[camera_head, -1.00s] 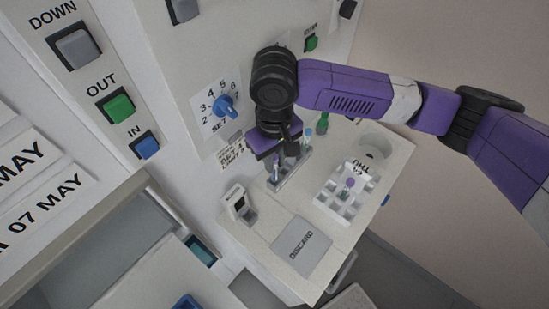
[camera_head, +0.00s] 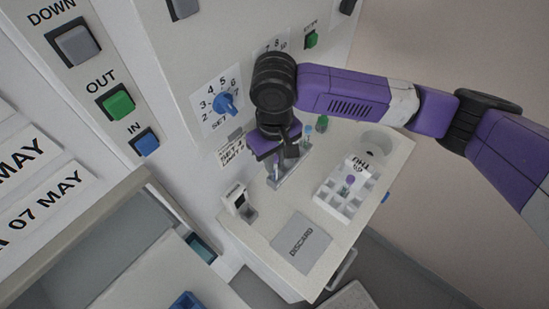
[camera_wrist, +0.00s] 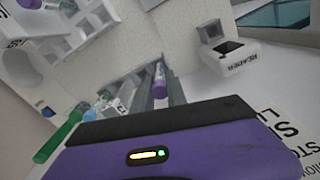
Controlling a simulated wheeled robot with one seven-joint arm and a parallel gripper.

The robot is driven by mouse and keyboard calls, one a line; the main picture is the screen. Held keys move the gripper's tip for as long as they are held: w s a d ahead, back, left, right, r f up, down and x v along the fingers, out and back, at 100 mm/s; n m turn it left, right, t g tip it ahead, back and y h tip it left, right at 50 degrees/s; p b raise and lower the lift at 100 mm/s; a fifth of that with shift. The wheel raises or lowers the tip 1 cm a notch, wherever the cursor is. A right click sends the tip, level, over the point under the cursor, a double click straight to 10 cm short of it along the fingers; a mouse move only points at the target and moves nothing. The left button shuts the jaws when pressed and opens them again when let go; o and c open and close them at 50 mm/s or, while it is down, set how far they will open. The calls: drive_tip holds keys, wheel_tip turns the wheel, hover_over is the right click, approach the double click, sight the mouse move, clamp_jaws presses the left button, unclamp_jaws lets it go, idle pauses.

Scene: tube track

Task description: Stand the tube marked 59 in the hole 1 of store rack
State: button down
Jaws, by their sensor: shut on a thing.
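My gripper (camera_head: 277,172) is shut on a purple-capped tube (camera_wrist: 159,77), which shows between the fingers in the wrist view. I cannot read a number on it. In the head view the gripper is low over a small clear rack (camera_head: 290,176) by the machine's wall, and the wrist hides much of it. A white rack with several square holes (camera_head: 332,203) stands to the right and holds a purple-topped tube (camera_head: 351,180); the rack also shows in the wrist view (camera_wrist: 95,38). No hole number is legible.
A reader (camera_head: 237,197) stands left of the gripper, and a grey discard pad (camera_head: 300,243) lies in front. A green-capped tube (camera_head: 322,122) and a blue-capped tube (camera_head: 308,130) stand behind. Bare counter separates the racks.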

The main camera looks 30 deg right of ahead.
drive_tip(key=shift+f, duration=0.45)
drive_tip(key=c, duration=1.3)
unclamp_jaws()
drive_tip(key=shift+o, duration=0.2)
wheel_tip(320, 180, up, 8)
drive_tip(key=shift+f, duration=0.1)
